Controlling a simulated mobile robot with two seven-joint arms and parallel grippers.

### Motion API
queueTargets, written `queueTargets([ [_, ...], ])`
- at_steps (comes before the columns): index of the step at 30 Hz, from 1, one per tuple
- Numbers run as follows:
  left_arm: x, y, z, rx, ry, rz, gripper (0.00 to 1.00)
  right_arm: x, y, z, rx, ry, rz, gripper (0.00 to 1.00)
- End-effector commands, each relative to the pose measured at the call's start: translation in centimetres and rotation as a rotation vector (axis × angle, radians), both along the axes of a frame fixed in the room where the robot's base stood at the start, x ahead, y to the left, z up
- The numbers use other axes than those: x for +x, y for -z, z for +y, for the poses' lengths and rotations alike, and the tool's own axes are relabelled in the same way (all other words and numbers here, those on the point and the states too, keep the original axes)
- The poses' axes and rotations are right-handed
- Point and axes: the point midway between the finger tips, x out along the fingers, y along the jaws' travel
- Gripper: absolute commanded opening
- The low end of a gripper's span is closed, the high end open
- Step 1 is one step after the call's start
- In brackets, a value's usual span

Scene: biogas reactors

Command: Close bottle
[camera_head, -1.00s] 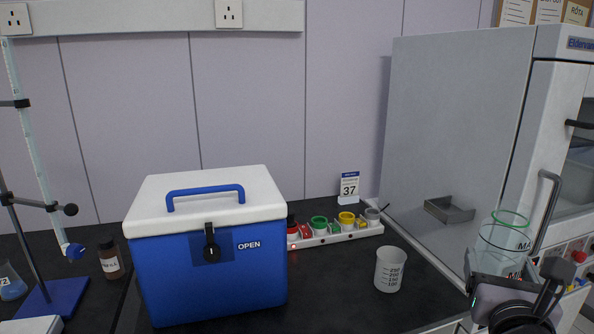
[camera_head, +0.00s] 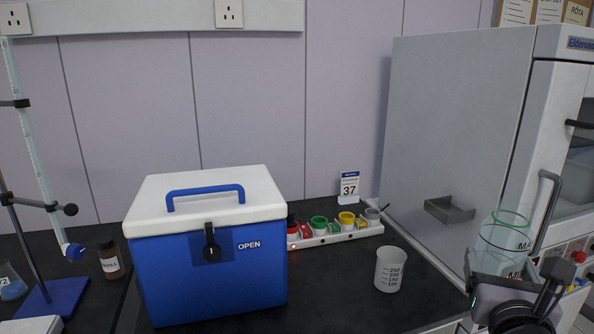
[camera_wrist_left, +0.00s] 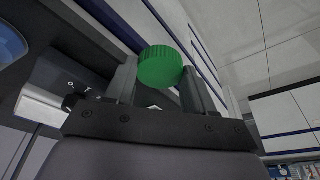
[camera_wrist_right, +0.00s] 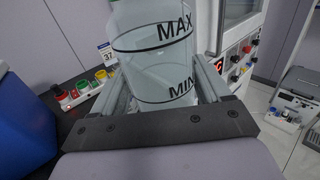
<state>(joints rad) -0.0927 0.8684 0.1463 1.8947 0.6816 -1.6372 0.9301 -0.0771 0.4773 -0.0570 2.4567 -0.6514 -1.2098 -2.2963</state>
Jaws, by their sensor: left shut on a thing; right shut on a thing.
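A clear bottle (camera_head: 503,243) with MAX and MIN marks and a green ring at its open neck stands upright at the right of the head view. My right gripper (camera_head: 517,290) is shut around the bottle's body; the right wrist view shows the bottle (camera_wrist_right: 152,55) between the two fingers (camera_wrist_right: 160,90). A green ribbed cap (camera_wrist_left: 161,68) is in the left wrist view. My left gripper (camera_wrist_left: 158,88) is shut on this cap, holding it between its fingertips. The left gripper and cap do not show in the head view.
A blue cool box (camera_head: 210,270) with a white lid stands on the dark bench. A beaker (camera_head: 390,269) and a rack of coloured caps (camera_head: 335,232) are right of it. A grey cabinet (camera_head: 470,130) stands behind the bottle. The bench front middle is clear.

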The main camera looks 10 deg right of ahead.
Motion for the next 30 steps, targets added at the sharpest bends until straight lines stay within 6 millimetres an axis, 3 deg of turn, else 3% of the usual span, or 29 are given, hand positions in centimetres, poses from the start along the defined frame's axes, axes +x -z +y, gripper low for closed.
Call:
queueTargets([
  [9,4.4,-2.5,-10.2,-0.001,0.291,-0.010,0.26,0.0,-0.2,0.0,-0.003,0.000,-0.006,0.18],
  [18,6.1,-6.1,-20.1,0.000,0.578,-0.008,0.26,0.0,-0.2,0.0,-0.003,0.000,-0.006,0.18],
  [27,5.6,-9.2,-26.9,0.000,0.785,-0.005,0.26,0.0,-0.2,0.0,-0.003,0.000,-0.006,0.18],
  [30,5.4,-9.4,-27.6,0.001,0.810,-0.001,0.26,0.3,0.6,0.6,-0.005,-0.024,0.001,0.18],
])
